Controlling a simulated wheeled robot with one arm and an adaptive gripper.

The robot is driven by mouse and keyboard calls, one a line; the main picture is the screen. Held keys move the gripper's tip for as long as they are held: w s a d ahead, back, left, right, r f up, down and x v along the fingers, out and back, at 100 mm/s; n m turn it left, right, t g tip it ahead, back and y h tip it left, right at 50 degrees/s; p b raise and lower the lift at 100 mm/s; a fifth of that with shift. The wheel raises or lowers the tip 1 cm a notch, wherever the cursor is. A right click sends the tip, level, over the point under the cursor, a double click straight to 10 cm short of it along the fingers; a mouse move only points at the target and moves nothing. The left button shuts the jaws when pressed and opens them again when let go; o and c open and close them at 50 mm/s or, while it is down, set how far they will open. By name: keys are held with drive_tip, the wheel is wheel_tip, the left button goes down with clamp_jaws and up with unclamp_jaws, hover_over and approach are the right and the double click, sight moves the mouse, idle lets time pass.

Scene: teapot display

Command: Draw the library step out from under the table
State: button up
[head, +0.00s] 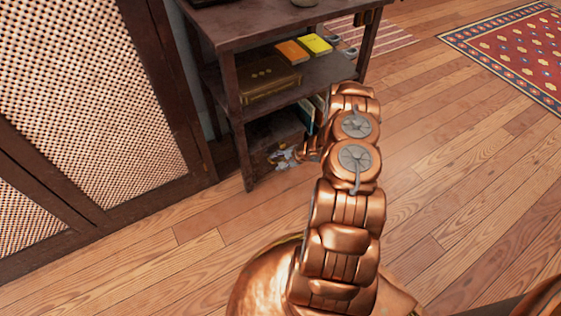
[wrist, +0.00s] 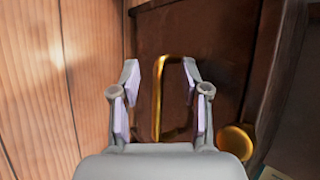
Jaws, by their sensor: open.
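The library step appears to be the dark brown box (head: 262,131) low under the table, partly hidden by my gripper. In the wrist view its dark brown face (wrist: 215,65) fills the middle and carries an upright brass loop handle (wrist: 157,95). My gripper (wrist: 161,75) is open, with one finger on each side of the handle. I see gaps between the handle and both fingers. In the head view my gripper (head: 283,156) is small, at the step's front, and my arm hides part of that area.
The dark wood table (head: 270,20) has a middle shelf holding a brown case (head: 268,80), an orange book (head: 292,51) and a yellow book (head: 316,44). A table leg (head: 243,155) stands left of the step. A round brass piece (wrist: 236,139) is right of my gripper. Plank floor in front is clear.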

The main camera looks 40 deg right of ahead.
clamp_jaws()
idle(0.4)
idle(0.4)
